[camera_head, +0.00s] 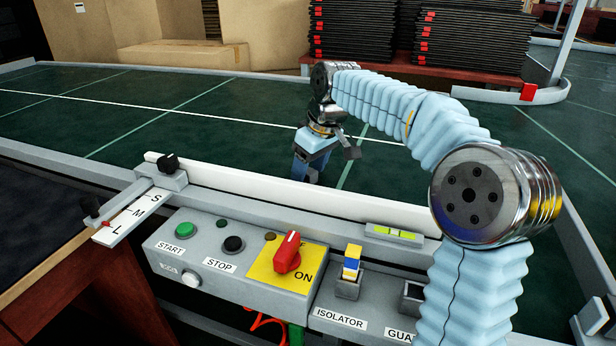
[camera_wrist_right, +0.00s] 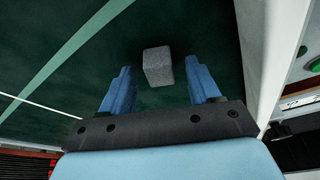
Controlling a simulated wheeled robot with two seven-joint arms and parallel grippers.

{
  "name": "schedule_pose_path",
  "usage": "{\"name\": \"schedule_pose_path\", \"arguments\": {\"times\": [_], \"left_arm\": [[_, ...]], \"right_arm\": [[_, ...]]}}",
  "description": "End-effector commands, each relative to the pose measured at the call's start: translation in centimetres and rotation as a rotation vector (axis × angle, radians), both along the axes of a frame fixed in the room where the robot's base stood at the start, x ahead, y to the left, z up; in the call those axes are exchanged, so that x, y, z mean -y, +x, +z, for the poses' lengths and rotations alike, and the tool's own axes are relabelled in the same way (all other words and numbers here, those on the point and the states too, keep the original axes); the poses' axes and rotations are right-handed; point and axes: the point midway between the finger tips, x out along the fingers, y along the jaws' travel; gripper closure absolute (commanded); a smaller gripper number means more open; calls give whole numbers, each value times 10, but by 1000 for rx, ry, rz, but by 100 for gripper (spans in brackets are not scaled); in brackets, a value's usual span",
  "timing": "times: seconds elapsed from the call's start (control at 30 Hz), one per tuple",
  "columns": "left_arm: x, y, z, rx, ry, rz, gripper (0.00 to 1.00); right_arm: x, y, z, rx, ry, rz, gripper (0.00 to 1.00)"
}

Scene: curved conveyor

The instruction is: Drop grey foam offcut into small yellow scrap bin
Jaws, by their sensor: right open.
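The grey foam offcut (camera_wrist_right: 157,66) is a small block on the dark green belt in the right wrist view. It lies ahead of and between the two blue fingers of my right gripper (camera_wrist_right: 160,90), apart from both. That gripper is open and empty. In the head view my right gripper (camera_head: 306,168) points down over the belt just behind the white guide rail, and the offcut is hidden there. I see no yellow scrap bin in either view. My left gripper is not in view.
A white rail (camera_head: 290,204) runs along the belt's near edge. In front stands a grey control box (camera_head: 215,262) with buttons and a red switch (camera_head: 287,253). Cardboard boxes (camera_head: 190,52) and stacked black trays (camera_head: 470,45) stand behind. The belt's left part is clear.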

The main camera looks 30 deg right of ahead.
Motion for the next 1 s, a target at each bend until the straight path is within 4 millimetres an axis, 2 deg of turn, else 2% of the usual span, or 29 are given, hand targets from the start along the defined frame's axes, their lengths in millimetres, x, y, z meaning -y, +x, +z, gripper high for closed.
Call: {"name": "schedule_pose_path", "arguments": {"times": [0.03,0.4,0.43,0.77,0.93,1.0], "left_arm": [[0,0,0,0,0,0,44],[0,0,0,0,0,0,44],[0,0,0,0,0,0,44],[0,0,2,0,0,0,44],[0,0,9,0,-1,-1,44],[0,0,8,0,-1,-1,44]], "right_arm": [[0,0,0,0,0,0,38],[0,0,0,0,0,0,95],[0,0,0,0,0,0,97],[0,0,6,0,0,0,98],[0,0,36,3,0,0,98],[-12,-9,50,4,0,4,98]]}}
